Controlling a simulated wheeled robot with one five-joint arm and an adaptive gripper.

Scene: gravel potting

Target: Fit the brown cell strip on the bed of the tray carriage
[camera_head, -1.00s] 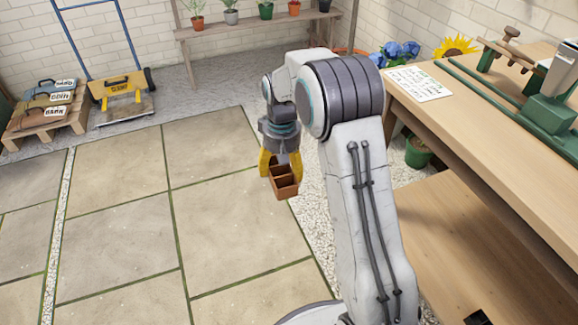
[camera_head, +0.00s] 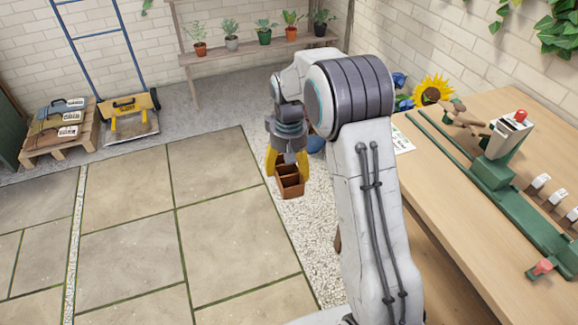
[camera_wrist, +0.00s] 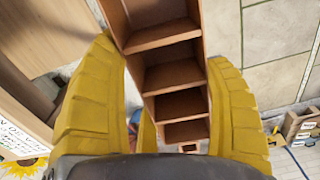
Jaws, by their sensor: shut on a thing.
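My gripper (camera_head: 287,166) is shut on the brown cell strip (camera_head: 290,183), a narrow open box with several square cells. The strip hangs in the air above the paving and gravel, left of the workbench. In the wrist view the yellow fingers of my gripper (camera_wrist: 165,110) stand on both sides of the strip (camera_wrist: 172,75), whose cells look empty. A green rail assembly on the bench carries a grey upright block with a red knob (camera_head: 508,133); this seems to be the tray carriage, but its bed cannot be made out.
The wooden workbench (camera_head: 450,200) fills the right side. Small labelled pieces (camera_head: 540,183) and a pink knob (camera_head: 541,267) sit along the green rail (camera_head: 440,140). A shelf of potted plants (camera_head: 250,48), a pallet with bags (camera_head: 60,130) and a hand truck stand behind. The paving at left is clear.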

